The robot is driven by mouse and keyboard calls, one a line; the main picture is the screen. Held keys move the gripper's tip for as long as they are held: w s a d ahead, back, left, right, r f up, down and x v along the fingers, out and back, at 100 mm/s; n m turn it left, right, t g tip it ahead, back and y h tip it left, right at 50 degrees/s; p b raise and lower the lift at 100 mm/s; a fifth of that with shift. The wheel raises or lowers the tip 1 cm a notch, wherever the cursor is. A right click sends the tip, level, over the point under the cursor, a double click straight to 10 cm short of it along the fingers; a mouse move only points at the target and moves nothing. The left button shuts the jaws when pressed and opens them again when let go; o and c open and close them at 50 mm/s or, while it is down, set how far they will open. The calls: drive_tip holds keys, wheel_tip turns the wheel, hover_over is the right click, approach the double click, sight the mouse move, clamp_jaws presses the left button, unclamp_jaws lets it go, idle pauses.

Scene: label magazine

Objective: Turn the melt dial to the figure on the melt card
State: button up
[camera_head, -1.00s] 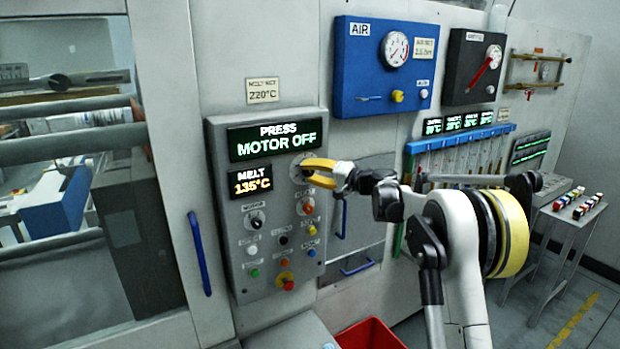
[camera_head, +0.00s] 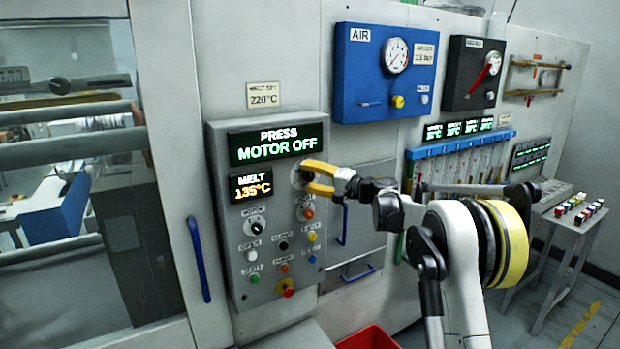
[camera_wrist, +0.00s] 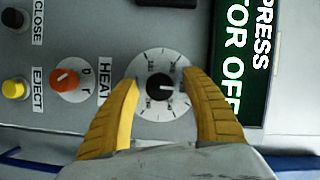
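The melt card (camera_head: 263,95) above the control panel reads 220°C. The melt display (camera_head: 251,184) reads 135°C. The melt dial (camera_head: 297,175), a pale disc beside the displays, is partly hidden by my gripper (camera_head: 305,176). In the wrist view the dial (camera_wrist: 150,62) is a white marked disc with a black centre knob, its white pointer toward the right of the picture. The yellow fingers of my gripper (camera_wrist: 161,84) stand apart on either side of the knob, with gaps to it. The dial's figures are too small to read surely.
The press display (camera_head: 276,143) reads MOTOR OFF. An orange heat knob (camera_wrist: 65,79) lies close to the dial, with several buttons beyond. A blue handle (camera_head: 198,260) stands left of the panel. A red bin (camera_head: 371,338) is below.

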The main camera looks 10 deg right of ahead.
drive_tip(key=shift+d, duration=0.1)
drive_tip(key=v, duration=1.2)
drive_tip(key=s+a+f+n+g+h+b, duration=0.2)
drive_tip(key=s+a+f+b, duration=0.3)
drive_tip(key=s, duration=0.4)
drive_tip(key=s+a+f+n+g+h+b, duration=0.1)
drive_tip(key=s+a+f+g+h+b, duration=0.1)
drive_tip(key=s+a+f+b, duration=0.45)
drive_tip(key=s+d+f+n+h+b, duration=0.1)
drive_tip(key=s+f+h+b, duration=0.1)
drive_tip(key=s+f, duration=0.4)
drive_tip(key=s+d+f+n+g+h+b, duration=0.1)
drive_tip(key=s+f, duration=0.5)
drive_tip(key=s, duration=0.7)
drive_tip(key=s+d+f+n+g+h+b, duration=0.1)
drive_tip(key=s+f+n+h+b, duration=0.1)
drive_tip(key=s+f, duration=0.4)
drive_tip(key=s+h+b, duration=0.1)
drive_tip(key=s+h, duration=0.1)
drive_tip(key=s, duration=0.2)
drive_tip(key=shift+s+d+f+h+b, duration=0.25)
drive_tip(key=shift+s+f+h+b, duration=0.05)
drive_tip(key=shift+s+f, duration=0.1)
